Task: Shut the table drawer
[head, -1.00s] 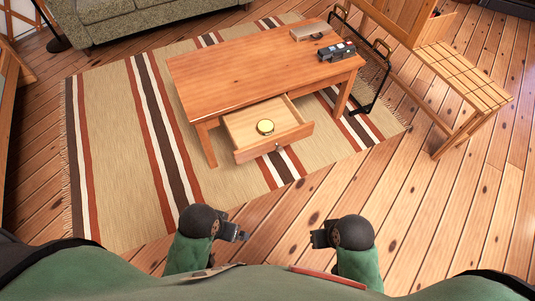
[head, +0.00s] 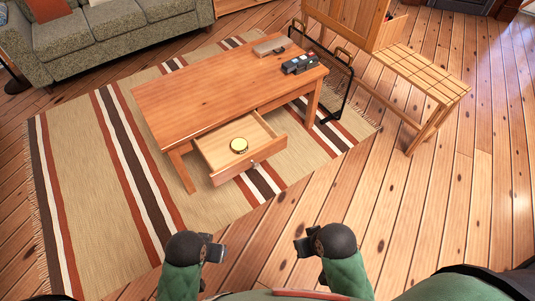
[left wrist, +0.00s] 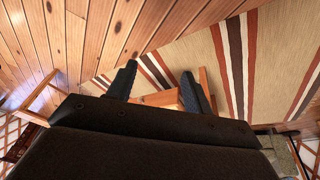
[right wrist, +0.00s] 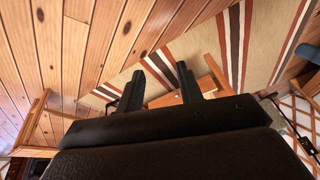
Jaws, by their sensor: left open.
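The wooden table (head: 200,95) stands on a striped rug. A small knob (head: 253,165) sits on the drawer front. My left gripper (head: 218,251) is open and empty, in front of the drawer and apart from it. My right gripper (head: 300,247) is also apart from the drawer, at the lower middle. In the right wrist view its two fingers (right wrist: 160,85) stand apart with nothing between them. The left wrist view shows the left fingers (left wrist: 160,90) spread.
On the table top are a dark device (head: 299,63) and a flat box (head: 270,46). A black metal rack (head: 335,85) and a slatted wooden bench (head: 420,75) stand right of the table. A grey sofa (head: 120,35) is at the back left. Floor before the drawer is clear.

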